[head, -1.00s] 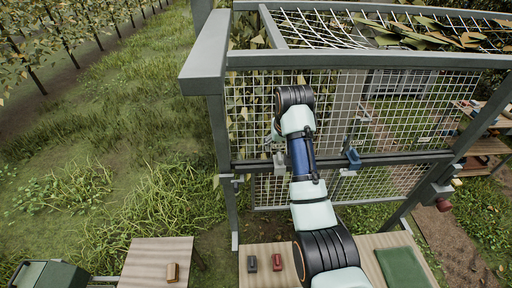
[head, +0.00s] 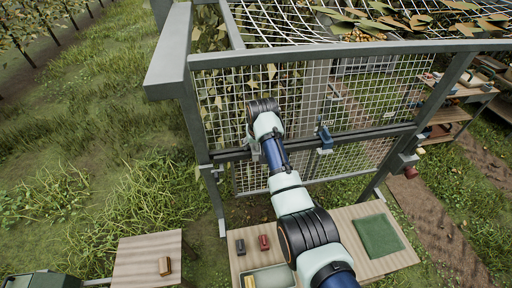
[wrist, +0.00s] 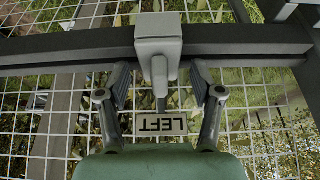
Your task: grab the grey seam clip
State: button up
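The grey seam clip (wrist: 158,45) is in the wrist view, seated on the dark horizontal rail with its narrow tab pointing down between my fingers. My gripper (wrist: 160,92) is open, with one finger on each side of the tab and a visible gap on both sides. A plate reading LEFT (wrist: 160,124), upside down in the picture, shows below the tab.
A blue clip (head: 325,138) sits on the rail (head: 365,136) to the right. Wire mesh (head: 345,95) stands behind the rail. The bench below holds a dark block (head: 240,246), a red block (head: 264,242) and a green mat (head: 380,236). Grass lies open at left.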

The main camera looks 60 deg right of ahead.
jog(key=c, duration=0.8)
jog(key=shift+r, duration=0.1)
jog(key=shift+c, duration=0.2)
notch_tip(320, 180, up, 10)
jog(key=b, duration=0.2)
jog(key=shift+b, duration=0.35)
